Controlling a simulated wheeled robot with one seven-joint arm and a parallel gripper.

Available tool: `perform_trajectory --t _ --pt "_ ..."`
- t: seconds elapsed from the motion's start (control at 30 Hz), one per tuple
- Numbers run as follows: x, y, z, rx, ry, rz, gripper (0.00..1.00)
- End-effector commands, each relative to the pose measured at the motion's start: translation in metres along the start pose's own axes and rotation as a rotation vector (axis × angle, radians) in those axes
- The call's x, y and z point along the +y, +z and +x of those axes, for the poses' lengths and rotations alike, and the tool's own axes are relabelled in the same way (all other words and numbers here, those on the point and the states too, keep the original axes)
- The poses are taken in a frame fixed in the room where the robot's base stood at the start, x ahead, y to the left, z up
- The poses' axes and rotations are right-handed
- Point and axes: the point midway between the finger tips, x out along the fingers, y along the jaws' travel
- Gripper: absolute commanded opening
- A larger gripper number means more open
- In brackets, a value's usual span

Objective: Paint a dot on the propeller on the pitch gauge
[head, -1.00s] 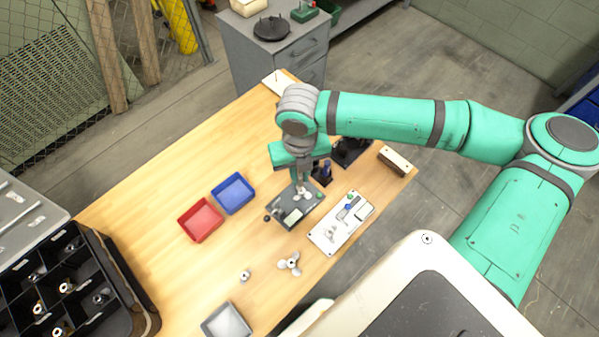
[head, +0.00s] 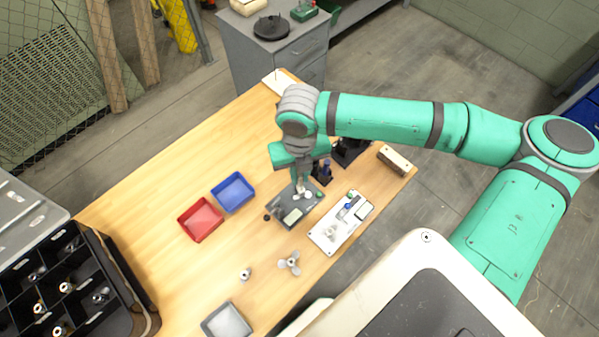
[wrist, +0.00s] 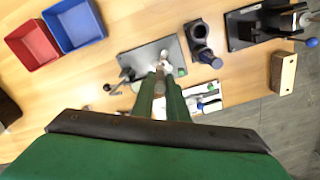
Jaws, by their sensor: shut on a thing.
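The pitch gauge appears to be the dark grey plate (head: 284,210) on the wooden bench, with a pale panel and a dark knob at its left; it also shows in the wrist view (wrist: 140,58). Small white parts, apparently the propeller (head: 308,195), sit at its far end, partly hidden by my gripper. My gripper (wrist: 166,80) points down over that end, shut on a slim pale thing (wrist: 160,86), mostly hidden between the fingers. I cannot tell whether its tip touches the propeller. No dot can be made out.
A white board (head: 328,236) with small parts lies right of the gauge. A loose three-bladed propeller (head: 289,263) lies in front. Red (head: 200,220) and blue (head: 233,193) bins stand left. A dark holder (wrist: 202,48) and black device (wrist: 243,28) stand close behind.

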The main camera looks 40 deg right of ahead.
Motion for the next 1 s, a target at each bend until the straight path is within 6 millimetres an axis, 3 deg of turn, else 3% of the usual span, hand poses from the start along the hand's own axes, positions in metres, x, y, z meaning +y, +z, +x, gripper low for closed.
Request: perform_trajectory --t 1.0 --pt "0.0 0.0 0.0058 0.0 0.0 0.0 0.0"
